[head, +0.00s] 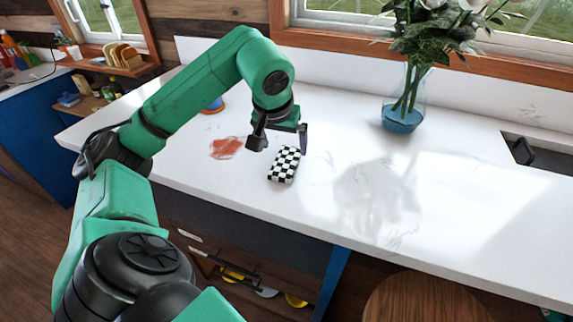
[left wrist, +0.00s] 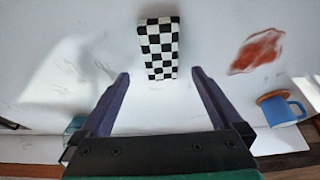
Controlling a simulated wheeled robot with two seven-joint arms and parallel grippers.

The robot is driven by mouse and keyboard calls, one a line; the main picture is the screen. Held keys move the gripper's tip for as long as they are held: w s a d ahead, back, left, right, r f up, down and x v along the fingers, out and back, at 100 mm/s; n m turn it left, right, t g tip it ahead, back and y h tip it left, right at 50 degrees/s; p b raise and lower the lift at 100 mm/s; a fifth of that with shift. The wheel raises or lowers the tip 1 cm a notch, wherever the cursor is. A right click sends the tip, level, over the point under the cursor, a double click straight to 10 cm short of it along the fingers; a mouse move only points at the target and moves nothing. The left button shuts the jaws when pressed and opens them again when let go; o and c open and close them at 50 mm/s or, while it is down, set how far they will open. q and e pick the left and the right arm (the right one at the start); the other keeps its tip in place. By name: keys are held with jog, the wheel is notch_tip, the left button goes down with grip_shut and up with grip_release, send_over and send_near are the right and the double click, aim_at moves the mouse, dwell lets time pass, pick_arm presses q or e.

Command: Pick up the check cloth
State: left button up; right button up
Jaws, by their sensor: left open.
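The check cloth (head: 284,165) is a small folded black-and-white checked block lying on the white counter in the head view. In the left wrist view the cloth (left wrist: 160,48) lies just beyond the fingertips, roughly centred between them. My left gripper (head: 278,146) is open and empty above the counter, beside the far edge of the cloth, and does not appear to touch it. Its two fingers (left wrist: 160,76) stand apart in the left wrist view. My right gripper is not in view.
A red-brown stain (head: 226,148) lies left of the cloth on the counter (head: 330,215). A blue mug (left wrist: 284,109) with an orange-brown top stands near the stain. A glass vase (head: 404,100) with flowers stands at the back right. The counter right of the cloth is clear.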

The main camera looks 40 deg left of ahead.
pick_arm(q)
jog(key=p+x, duration=0.1)
jog(key=x, duration=0.5)
jog(key=shift+s+a, duration=0.1)
jog(key=shift+a, duration=0.05)
jog(key=shift+a+f, duration=0.1)
jog(key=shift+f, duration=0.2)
jog(key=c, duration=1.3)
jog(key=shift+r, duration=0.15)
notch_tip(320, 180, up, 14)
jog(key=p, duration=0.2)
notch_tip(320, 180, up, 6)
jog(key=p, duration=0.3)
send_over(286, 159)
jog(key=shift+s, duration=0.35)
